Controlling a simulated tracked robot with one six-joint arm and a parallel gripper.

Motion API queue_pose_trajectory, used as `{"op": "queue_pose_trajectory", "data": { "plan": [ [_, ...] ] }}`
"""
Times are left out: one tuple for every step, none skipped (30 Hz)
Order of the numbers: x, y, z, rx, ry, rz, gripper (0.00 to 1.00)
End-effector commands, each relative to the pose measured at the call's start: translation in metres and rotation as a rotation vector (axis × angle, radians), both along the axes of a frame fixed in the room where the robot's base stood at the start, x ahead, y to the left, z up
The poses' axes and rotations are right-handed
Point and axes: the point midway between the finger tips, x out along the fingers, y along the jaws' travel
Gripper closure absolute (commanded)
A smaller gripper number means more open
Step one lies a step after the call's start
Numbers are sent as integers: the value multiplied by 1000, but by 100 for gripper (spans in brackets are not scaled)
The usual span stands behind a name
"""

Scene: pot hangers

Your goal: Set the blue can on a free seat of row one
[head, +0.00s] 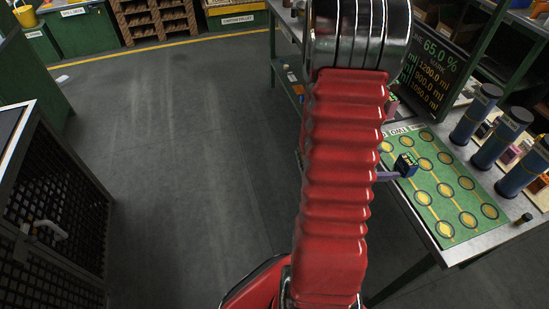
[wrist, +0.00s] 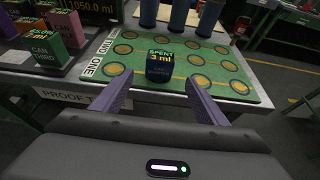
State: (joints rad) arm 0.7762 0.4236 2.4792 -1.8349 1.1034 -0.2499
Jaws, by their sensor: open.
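A dark blue can (wrist: 160,68) with a "SPENT 3 ml" readout is at the near edge of a green mat (wrist: 178,84). It also shows in the head view (head: 406,165). The other visible seats look empty.
Several tall blue cylinders (head: 475,115) stand along the mat's far side. A dark readout screen (head: 432,70) stands behind.

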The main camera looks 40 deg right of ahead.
Motion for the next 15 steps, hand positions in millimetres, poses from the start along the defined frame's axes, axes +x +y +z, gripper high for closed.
{"op": "queue_pose_trajectory", "data": {
  "plan": [
    [0, 0, 0, -1, -2, -1, 33],
    [1, 1, 1, -2, -4, -2, 33],
    [1, 1, 3, -3, -10, -6, 33],
    [2, 2, 4, -5, -17, -9, 33],
    [3, 4, 7, -8, -27, -17, 33],
    [5, 6, 11, -13, -44, -26, 33],
    [6, 9, 15, -17, -60, -38, 33],
    [8, 12, 19, -21, -79, -49, 33],
    [10, 17, 25, -27, -108, -66, 33],
    [13, 21, 30, -31, -133, -81, 33],
    [15, 26, 34, -35, -159, -98, 33],
    [18, 33, 41, -39, -199, -121, 33],
    [20, 39, 46, -41, -231, -139, 33],
    [22, 44, 50, -41, -262, -157, 33],
    [26, 52, 55, -41, -304, -179, 33]
  ]
}}
